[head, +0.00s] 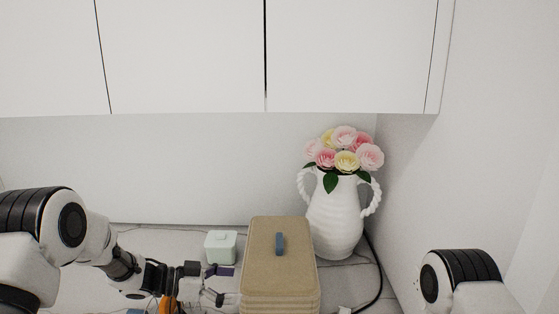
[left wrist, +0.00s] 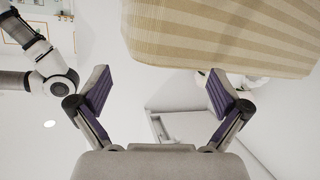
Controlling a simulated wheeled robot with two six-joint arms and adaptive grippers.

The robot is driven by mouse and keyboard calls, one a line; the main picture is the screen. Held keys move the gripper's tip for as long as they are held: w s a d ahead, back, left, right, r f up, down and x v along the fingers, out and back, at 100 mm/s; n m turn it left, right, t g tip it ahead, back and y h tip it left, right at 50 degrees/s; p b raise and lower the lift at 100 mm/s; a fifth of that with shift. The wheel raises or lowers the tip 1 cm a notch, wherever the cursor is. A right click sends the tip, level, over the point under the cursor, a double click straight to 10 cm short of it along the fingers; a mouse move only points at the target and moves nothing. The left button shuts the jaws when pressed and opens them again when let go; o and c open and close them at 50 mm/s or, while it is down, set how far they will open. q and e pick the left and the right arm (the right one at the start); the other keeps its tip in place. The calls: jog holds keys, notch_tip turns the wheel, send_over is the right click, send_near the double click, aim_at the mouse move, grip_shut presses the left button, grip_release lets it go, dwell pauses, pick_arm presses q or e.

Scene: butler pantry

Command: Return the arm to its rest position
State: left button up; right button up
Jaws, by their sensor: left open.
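My left gripper (head: 218,284) is low in the head view, left of a beige ribbed box (head: 278,262) with a blue handle on its lid. Its fingers are apart with nothing between them. In the left wrist view the left gripper (left wrist: 160,92) shows two spread fingers with purple pads. A beige striped surface (left wrist: 225,35), which looks like the box, fills the upper right beyond the fingers. A link of my right arm shows at the lower right of the head view; the right gripper is out of the picture.
A pale mint lidded jar (head: 220,247) stands just behind the left gripper. A white vase (head: 335,222) with pink and yellow flowers stands behind the box at right. A dark cable (head: 378,275) runs beside it. White cupboards (head: 180,55) hang above the counter.

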pick_arm(q)
jog(key=s+a+f+n+t+y, duration=0.1)
jog(key=s+a+f+n+y, duration=0.2)
jog(key=f, duration=0.4)
jog(key=s+f+n+t+y, duration=0.1)
jog(key=s+f+n+y, duration=0.1)
jog(key=s+f+n, duration=0.3)
jog(key=s+a+f+n+t+y, duration=0.15)
jog(key=s+f, duration=0.25)
jog(key=f, duration=0.4)
jog(key=s+a+f+n+g+y, duration=0.1)
jog(key=s+a+f+g+y, duration=0.15)
jog(key=s, duration=0.55)
jog(key=s+a+f+n+g+y, duration=0.2)
jog(key=s+a, duration=0.2)
jog(key=s, duration=0.4)
jog(key=s+a+f+n+g+y, duration=0.1)
jog(key=s+a+f+g+y, duration=0.15)
jog(key=s, duration=0.55)
notch_tip(320, 180, down, 7)
jog(key=s+a+b, duration=0.1)
jog(key=s+b, duration=0.1)
jog(key=b, duration=0.4)
jog(key=shift+s+y+b, duration=0.15)
jog(key=shift+y+b, duration=0.25)
jog(key=shift+y, duration=0.05)
